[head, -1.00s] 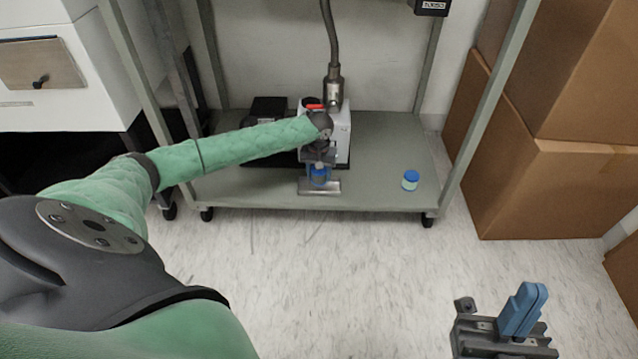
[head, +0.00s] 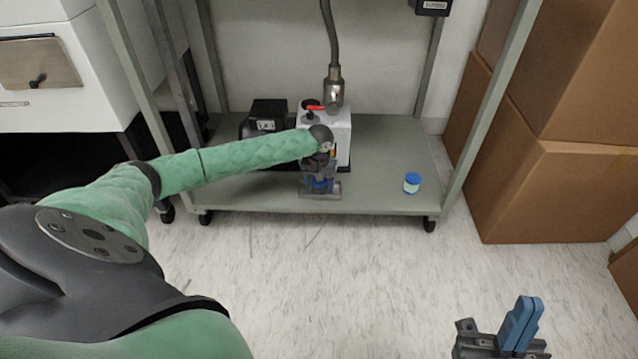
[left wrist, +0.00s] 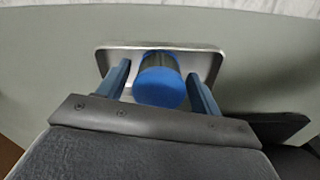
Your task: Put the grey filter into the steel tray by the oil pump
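The filter (left wrist: 160,85) is a short cylinder with a blue cap and a grey side. In the left wrist view it stands upright inside the outline of the steel tray (left wrist: 213,62), a shallow rectangular tray on the shelf. My left gripper (left wrist: 160,80) is open around the filter, one finger on each side, with gaps showing. In the head view my left gripper (head: 319,180) hides most of the filter and part of the tray (head: 334,194). The oil pump (head: 341,125) stands right behind. My right gripper (head: 518,325) looks shut and empty, low at the right.
A blue-lidded jar (head: 412,183) stands on the shelf (head: 385,160) to the right, with bare shelf around it. A metal hose (head: 333,75) rises from the pump. Cart posts frame the shelf. Cardboard boxes (head: 560,190) stand at the right and a white cabinet (head: 60,80) at the left.

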